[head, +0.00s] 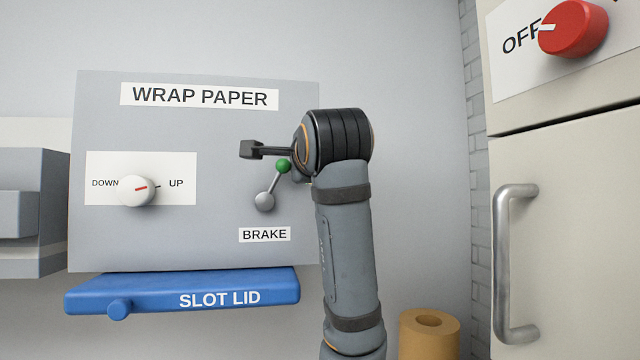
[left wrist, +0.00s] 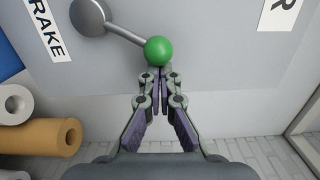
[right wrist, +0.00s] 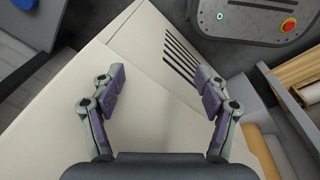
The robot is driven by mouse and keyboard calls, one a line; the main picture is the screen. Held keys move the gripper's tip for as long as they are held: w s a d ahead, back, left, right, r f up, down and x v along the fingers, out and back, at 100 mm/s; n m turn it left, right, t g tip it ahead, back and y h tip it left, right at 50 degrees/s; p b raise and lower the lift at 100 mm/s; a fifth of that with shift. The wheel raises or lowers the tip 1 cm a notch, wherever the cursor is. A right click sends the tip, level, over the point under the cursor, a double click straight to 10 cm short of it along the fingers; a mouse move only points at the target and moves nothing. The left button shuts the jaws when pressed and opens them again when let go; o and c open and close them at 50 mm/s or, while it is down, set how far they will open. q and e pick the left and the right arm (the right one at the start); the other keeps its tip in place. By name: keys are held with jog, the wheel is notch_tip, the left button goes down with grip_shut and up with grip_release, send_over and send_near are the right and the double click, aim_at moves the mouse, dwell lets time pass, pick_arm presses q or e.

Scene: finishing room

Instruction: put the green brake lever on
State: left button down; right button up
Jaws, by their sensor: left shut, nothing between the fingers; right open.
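The brake lever is a grey rod on a round grey hub (head: 264,201) with a green ball knob (head: 283,166). It sits above the BRAKE label (head: 264,234) on the wrap paper panel, and its rod tilts up and to the right. In the left wrist view, the green knob (left wrist: 158,51) is right at the tips of my left gripper (left wrist: 160,74). That gripper is shut with nothing in it; I cannot tell whether it touches the knob. In the head view my left wrist hides its fingers. My right gripper (right wrist: 161,82) is open and empty, away from the lever.
The grey panel (head: 215,235) also carries a white DOWN/UP knob (head: 138,190). A blue slot lid (head: 150,293) juts out below it. A cream cabinet with a metal handle (head: 503,265) and red knob (head: 573,28) stands at the right. A brown roll (head: 430,335) stands below.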

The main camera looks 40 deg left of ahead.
pick_arm(q)
jog(key=s+n, duration=0.1)
jog(key=s+a+r+n, duration=0.1)
jog(key=shift+s, duration=0.3)
jog(key=s+a+n+b, duration=0.4)
jog(key=s+n+b, duration=0.1)
jog(key=n, duration=0.2)
jog(key=shift+s+n, duration=0.2)
jog(key=shift+n, duration=0.1)
pick_arm(e)
notch_tip(320, 180, down, 6)
jog(key=s, duration=0.2)
jog(key=shift+s+r, duration=0.25)
jog(key=shift+s, duration=0.1)
pick_arm(q)
jog(key=shift+a+r, duration=0.1)
pick_arm(e)
jog(key=shift+a, duration=0.1)
pick_arm(q)
jog(key=shift+r, duration=0.1)
pick_arm(e)
jog(key=shift+w+r, duration=0.1)
